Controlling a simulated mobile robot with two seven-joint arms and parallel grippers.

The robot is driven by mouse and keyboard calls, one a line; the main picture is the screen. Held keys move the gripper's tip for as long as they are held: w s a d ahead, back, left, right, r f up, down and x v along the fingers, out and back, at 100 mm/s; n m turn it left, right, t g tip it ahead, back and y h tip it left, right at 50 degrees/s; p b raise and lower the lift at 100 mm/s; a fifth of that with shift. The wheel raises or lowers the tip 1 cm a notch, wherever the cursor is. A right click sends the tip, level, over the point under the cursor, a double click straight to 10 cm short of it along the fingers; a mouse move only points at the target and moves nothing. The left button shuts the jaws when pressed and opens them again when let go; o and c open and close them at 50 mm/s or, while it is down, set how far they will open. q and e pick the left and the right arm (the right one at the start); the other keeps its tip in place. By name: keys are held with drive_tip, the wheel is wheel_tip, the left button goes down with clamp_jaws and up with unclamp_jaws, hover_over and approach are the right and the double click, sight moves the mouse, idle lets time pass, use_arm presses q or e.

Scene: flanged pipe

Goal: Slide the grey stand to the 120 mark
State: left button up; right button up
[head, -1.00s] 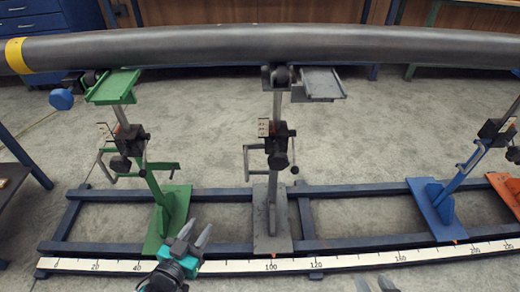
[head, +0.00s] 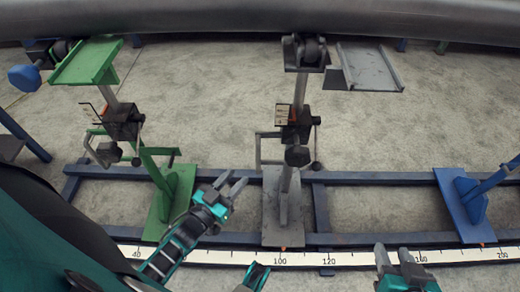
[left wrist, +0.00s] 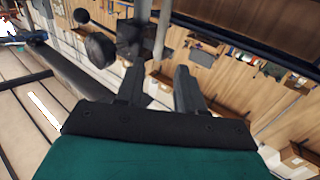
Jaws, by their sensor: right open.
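The grey stand (head: 284,207) stands upright on the blue rails, its orange pointer (head: 283,248) close to the 100 mark of the white scale (head: 300,258). The 120 mark (head: 329,260) lies to its right. My left gripper (head: 234,185) is open and empty, left of the grey stand's base and apart from it in the picture. The left wrist view shows its two fingers spread (left wrist: 157,88), with nothing between them. My right gripper (head: 392,254) is open and empty over the scale, right of the 120 mark.
The green stand (head: 165,205) is on the rails to the left, with the blue stand (head: 462,205) to the right. The rails are free between the grey and blue stands. A large dark pipe (head: 300,20) runs across above. A cross-piece (head: 319,205) joins the rails right of the grey base.

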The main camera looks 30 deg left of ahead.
sight(257, 155)
use_arm(q)
drive_tip(key=w, duration=0.3)
drive_tip(key=w+d+b, duration=0.1)
drive_tip(key=w, duration=0.3)
drive_tip(key=w+b, duration=0.1)
drive_tip(key=w, duration=0.3)
drive_tip(key=shift+w+d, duration=0.1)
drive_tip(key=shift+d, duration=0.2)
clamp_jaws()
